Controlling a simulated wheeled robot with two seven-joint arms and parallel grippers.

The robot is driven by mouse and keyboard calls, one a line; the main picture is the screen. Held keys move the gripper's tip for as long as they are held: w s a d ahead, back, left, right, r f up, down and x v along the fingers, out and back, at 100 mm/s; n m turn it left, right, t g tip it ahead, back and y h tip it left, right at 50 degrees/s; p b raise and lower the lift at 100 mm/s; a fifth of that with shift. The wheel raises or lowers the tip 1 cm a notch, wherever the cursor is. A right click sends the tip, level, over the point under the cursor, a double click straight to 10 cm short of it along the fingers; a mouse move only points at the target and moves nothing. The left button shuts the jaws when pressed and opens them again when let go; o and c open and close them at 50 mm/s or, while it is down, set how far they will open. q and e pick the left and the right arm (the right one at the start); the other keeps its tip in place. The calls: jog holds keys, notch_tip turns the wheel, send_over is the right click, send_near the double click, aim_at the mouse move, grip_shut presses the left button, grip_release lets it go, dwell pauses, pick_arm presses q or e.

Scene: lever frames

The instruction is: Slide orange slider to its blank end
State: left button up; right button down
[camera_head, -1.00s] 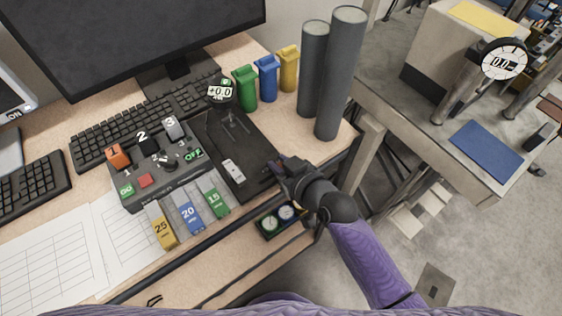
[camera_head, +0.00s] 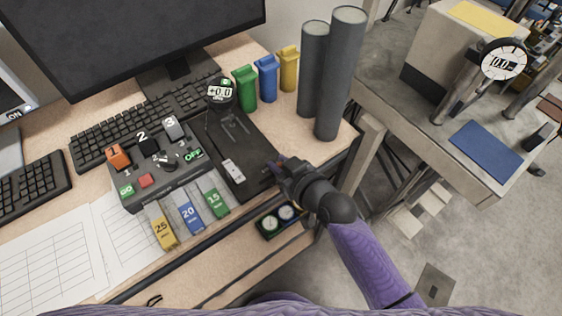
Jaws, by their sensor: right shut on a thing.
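The orange slider (camera_head: 118,157), marked 1, stands at the back left of a dark control box (camera_head: 145,197) on the desk. A black slider (camera_head: 149,145) marked 2 and a grey slider (camera_head: 173,128) marked 3 stand to its right. The orange slider's track and its blank end are too small to make out. My right gripper (camera_head: 276,169) is at the right edge of a black plate, well right of the control box and apart from the orange slider. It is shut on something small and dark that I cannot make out. My left gripper is not in view.
The black plate (camera_head: 255,180) lies between the box and my right gripper. Yellow, blue and green weights (camera_head: 189,214) lie in front of the box. Small coloured bins (camera_head: 245,90) and tall grey cylinders (camera_head: 342,80) stand behind. A keyboard (camera_head: 95,150) borders the box's back.

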jog(key=s+a+p, duration=0.1)
jog(key=s+a, duration=0.1)
jog(key=a, duration=0.1)
jog(key=shift+s+a+r+p, duration=0.1)
jog(key=shift+s+a+p, duration=0.2)
jog(key=shift+p, duration=0.1)
jog(key=shift+s+a, duration=0.1)
jog(key=shift+a, duration=0.05)
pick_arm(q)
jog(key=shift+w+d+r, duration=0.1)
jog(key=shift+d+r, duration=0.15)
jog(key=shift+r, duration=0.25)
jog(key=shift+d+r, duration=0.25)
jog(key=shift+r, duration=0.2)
pick_arm(e)
jog(key=c, duration=0.9)
grip_release()
jog(key=o, duration=0.3)
jog(key=shift+s, duration=0.1)
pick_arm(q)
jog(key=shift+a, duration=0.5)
pick_arm(e)
jog(key=shift+o, duration=0.2)
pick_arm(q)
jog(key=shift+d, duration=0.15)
